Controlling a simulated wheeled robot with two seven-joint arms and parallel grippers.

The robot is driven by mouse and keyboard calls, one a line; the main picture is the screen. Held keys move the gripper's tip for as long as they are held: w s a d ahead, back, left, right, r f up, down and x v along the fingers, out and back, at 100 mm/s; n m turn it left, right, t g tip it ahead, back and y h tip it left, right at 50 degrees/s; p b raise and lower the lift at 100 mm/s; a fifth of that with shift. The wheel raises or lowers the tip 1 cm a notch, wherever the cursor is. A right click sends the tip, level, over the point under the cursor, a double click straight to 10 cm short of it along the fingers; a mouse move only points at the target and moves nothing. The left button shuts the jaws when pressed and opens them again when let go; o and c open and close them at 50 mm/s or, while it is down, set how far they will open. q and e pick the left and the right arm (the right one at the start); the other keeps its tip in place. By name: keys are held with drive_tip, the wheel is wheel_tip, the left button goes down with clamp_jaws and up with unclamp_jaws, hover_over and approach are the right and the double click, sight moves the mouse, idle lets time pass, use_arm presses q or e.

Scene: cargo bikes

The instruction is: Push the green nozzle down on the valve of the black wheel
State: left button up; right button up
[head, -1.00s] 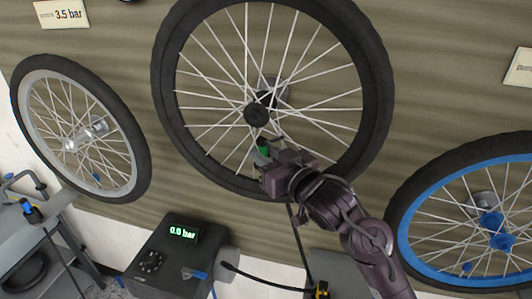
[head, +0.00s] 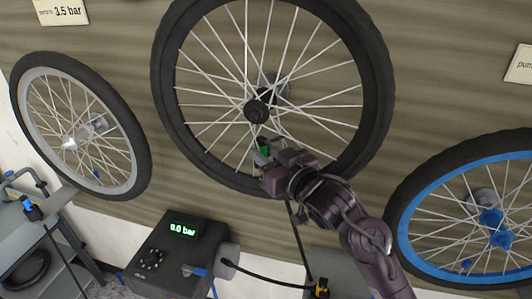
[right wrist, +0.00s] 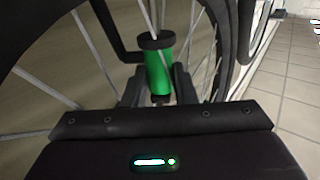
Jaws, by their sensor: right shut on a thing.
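The black wheel (head: 164,100) hangs on the wall in the upper middle of the head view. My right gripper (head: 262,157) is in front of its lower spokes, below the hub. It is shut on the green nozzle (head: 263,146). In the right wrist view the green nozzle (right wrist: 159,74), with black ends, stands roughly upright between my right gripper's fingers (right wrist: 156,95), close to the spokes and rim. The valve cannot be made out; whether the nozzle sits on it I cannot tell. My left gripper is not in view.
A grey-rimmed wheel (head: 140,150) hangs at left and a blue-rimmed wheel (head: 403,240) at right. A pump box (head: 150,262) showing 0.0 bar stands below. A black hose (head: 270,284) runs right from it. Cards (head: 60,11) are on the wall.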

drive_tip(key=shift+f, duration=0.3)
idle(0.5)
drive_tip(key=o, duration=1)
drive_tip(key=shift+o, duration=0.4)
drive_tip(key=p+v, duration=0.2)
drive_tip(key=v, duration=0.8)
